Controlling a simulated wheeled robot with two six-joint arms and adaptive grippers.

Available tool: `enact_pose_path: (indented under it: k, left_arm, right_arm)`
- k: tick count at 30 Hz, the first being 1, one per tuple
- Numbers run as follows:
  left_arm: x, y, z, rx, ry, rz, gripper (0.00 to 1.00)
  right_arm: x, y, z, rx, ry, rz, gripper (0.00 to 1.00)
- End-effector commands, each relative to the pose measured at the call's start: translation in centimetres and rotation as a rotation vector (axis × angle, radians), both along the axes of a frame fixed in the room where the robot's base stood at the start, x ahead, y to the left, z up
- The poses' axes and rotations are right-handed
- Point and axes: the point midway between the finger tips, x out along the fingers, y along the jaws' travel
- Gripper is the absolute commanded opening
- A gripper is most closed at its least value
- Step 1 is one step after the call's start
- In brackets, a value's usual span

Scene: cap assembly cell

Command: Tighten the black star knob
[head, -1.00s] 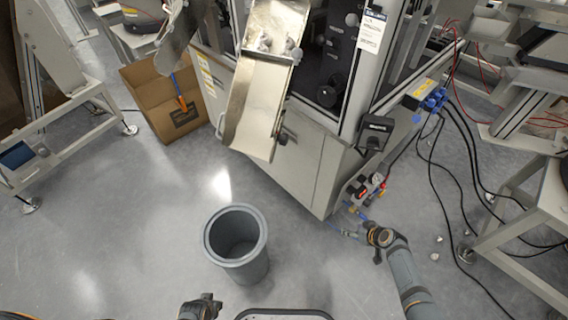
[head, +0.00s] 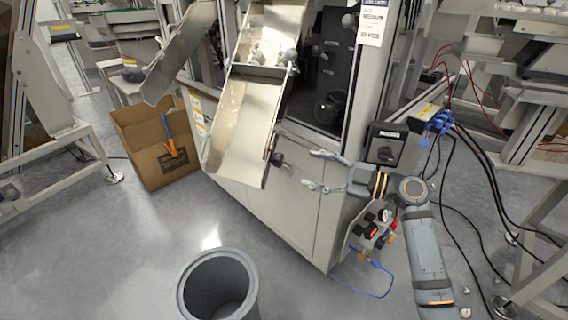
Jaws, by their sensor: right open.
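A small black knob (head: 276,158) sticks out from the right side of the lower metal chute (head: 240,125); it is too small to make out its star shape. My right gripper (head: 309,169) is open and empty, a short way to the right of the knob. Its two fingers point left towards the knob, with a visible gap between them and the knob. My left gripper is not in view.
A grey bin (head: 190,285) stands on the floor at the bottom. A cardboard box (head: 160,165) with an orange-handled tool is left of the chute. A black switch box (head: 386,143), valves and blue tubing (head: 385,285) lie close to my right arm.

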Motion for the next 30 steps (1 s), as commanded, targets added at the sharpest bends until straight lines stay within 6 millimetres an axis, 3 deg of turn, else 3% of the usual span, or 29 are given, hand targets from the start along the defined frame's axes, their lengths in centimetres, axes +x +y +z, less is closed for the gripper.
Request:
enact_pose_path:
  k: [3,9,15,22,30]
  left_arm:
    - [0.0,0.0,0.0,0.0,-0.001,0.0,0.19]
    - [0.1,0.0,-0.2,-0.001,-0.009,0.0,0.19]
    - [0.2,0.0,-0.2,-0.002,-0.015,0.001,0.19]
    - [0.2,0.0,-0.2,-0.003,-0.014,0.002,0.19]
    - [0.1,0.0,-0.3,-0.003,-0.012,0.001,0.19]
  right_arm:
    - [1.1,2.8,0.1,0.007,0.002,0.003,0.59]
    - [2.7,6.3,0.0,0.005,0.003,0.0,0.59]
    - [3.4,7.7,-0.1,0.0,0.003,-0.001,0.59]
    - [3.4,7.8,-0.1,0.0,0.003,-0.001,0.59]
    - [3.4,7.7,-0.1,0.0,0.003,-0.001,0.25]
